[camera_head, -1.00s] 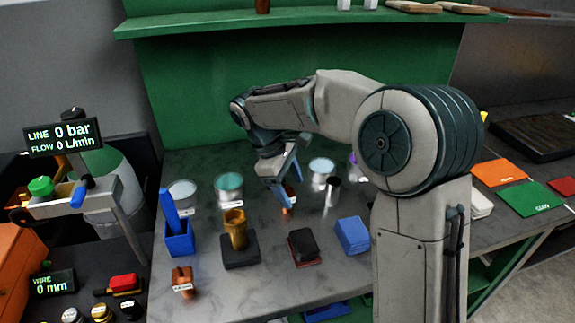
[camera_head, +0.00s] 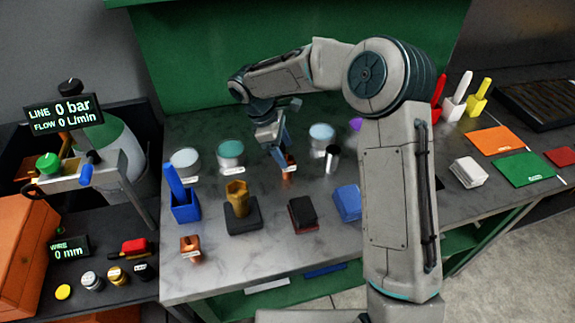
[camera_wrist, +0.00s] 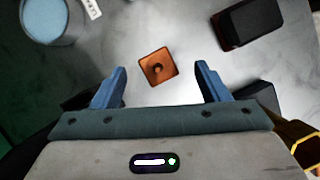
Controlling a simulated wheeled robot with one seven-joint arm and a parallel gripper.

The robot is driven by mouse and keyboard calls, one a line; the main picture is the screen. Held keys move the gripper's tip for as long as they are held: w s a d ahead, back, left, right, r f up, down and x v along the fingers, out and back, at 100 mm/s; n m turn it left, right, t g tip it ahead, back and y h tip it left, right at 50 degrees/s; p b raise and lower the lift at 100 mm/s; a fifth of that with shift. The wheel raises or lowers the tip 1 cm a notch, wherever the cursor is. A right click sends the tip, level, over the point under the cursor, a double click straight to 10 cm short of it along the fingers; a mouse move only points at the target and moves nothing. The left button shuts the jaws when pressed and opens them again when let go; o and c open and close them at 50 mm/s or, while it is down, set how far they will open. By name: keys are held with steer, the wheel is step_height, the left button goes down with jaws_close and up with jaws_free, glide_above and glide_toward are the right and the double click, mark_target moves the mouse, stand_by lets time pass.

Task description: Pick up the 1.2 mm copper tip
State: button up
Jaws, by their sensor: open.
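One copper tip in a square copper-coloured block (camera_head: 289,172) stands on the grey marble bench behind the black and red blocks. A second, similar one (camera_head: 191,247) stands at the front left. Their labels are too small to read, so I cannot tell which is 1.2 mm. My gripper (camera_head: 282,153) is open and points down just above the rear copper piece. In the wrist view, this piece (camera_wrist: 158,67) appears between the spread blue fingers, with a dark round centre. Nothing is held, and I see no contact.
A brass hex piece (camera_head: 237,198), a dark red-edged block (camera_head: 303,214) and a blue block (camera_head: 348,203) stand in front. Bare bench lies between them.

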mark_target(290, 160)
steer(key=shift+w+p+x, duration=0.1)
steer(key=shift+p+x, duration=0.3)
steer(key=shift+x, duration=0.9)
steer(key=shift+w+p+x, duration=0.15)
steer(key=shift+p+x, duration=0.2)
steer(key=shift+x, duration=0.9)
steer(key=shift+a, duration=0.1)
steer(key=c, duration=1.5)
